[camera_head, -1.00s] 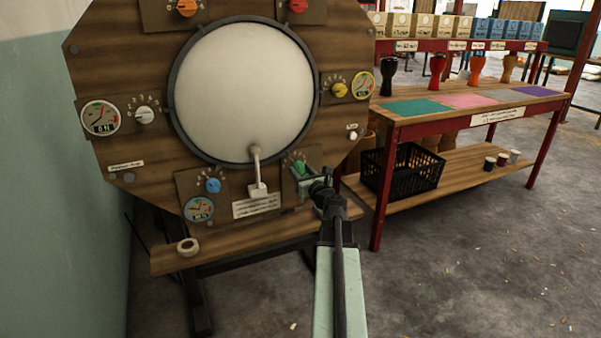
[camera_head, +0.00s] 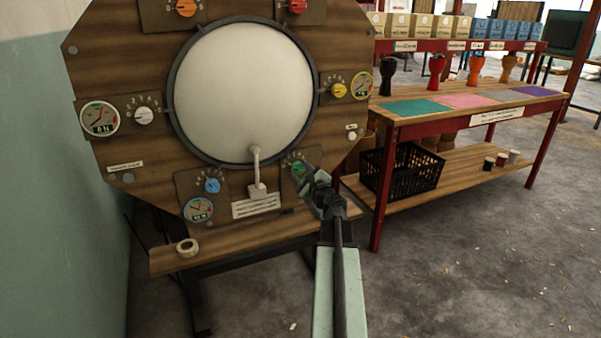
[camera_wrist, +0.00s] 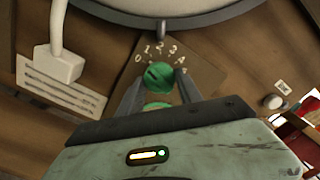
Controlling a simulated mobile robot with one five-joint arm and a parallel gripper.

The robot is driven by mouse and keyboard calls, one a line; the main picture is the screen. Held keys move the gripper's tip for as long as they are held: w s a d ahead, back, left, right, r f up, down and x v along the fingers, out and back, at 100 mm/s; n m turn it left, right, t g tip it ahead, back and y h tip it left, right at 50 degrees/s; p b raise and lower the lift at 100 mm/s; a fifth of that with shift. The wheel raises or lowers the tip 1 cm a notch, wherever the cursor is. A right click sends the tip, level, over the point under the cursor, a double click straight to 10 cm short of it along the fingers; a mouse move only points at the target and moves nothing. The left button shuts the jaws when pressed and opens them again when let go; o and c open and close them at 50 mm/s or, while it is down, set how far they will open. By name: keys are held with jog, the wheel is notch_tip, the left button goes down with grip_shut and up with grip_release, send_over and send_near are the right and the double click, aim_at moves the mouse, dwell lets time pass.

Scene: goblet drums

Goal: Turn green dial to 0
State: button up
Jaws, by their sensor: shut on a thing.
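In the head view the green dial (camera_head: 297,168) shows at the lower right of the board, partly covered by my gripper (camera_head: 301,172).
A white lever (camera_head: 256,168) hangs just left of the dial, below the round drum skin (camera_head: 242,92). A blue dial (camera_head: 212,186) is farther left. A white knob (camera_wrist: 273,102) is to the right. A red-framed table (camera_head: 376,190) stands right of the board.

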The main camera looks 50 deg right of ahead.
jog(key=shift+n, duration=1.4)
jog(key=shift+r, duration=0.1)
jog(key=o, duration=1.4)
jog(key=shift+c, duration=0.2)
jog(key=v, duration=0.7)
jog(key=shift+s, duration=0.3)
jog(key=shift+a, duration=0.1)
